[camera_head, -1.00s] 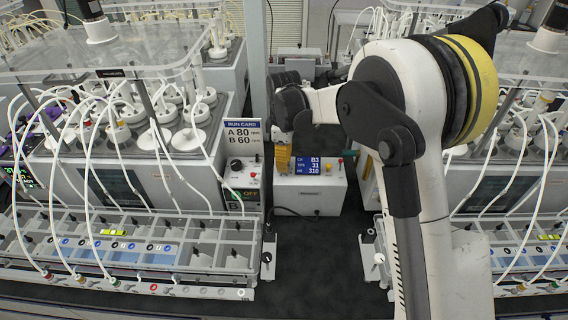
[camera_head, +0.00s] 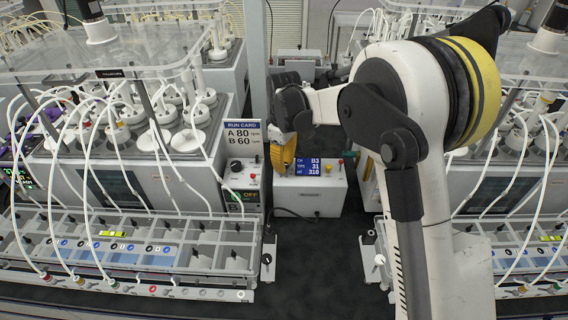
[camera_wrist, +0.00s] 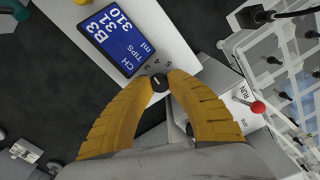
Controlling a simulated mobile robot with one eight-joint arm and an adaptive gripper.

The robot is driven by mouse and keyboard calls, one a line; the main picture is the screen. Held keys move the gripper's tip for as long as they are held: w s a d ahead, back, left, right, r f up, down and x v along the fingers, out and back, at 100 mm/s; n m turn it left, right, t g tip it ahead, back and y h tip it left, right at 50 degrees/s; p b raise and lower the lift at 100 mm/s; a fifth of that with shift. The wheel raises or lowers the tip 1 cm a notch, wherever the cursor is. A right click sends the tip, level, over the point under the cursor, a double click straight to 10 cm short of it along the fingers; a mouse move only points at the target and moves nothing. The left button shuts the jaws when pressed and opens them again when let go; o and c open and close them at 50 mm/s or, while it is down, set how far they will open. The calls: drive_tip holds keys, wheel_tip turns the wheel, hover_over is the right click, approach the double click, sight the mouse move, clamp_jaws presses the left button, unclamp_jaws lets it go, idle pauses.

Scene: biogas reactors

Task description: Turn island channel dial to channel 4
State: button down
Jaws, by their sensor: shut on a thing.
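The island box (camera_head: 310,195) is white and stands on the dark floor strip between the benches. The channel dial (camera_wrist: 158,83) is a small black knob with a pale pointer line, beside small printed numbers. My gripper (camera_wrist: 160,76) has its two yellow fingertips closed on either side of the dial. In the head view my gripper (camera_head: 284,156) is tilted at the box's left end and hides the dial.
A run card (camera_head: 242,136) reads A 80, B 60. Benches with white tubing and racks flank the box on both sides.

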drive_tip(key=c, duration=1.2)
unclamp_jaws()
wheel_tip(320, 180, up, 12)
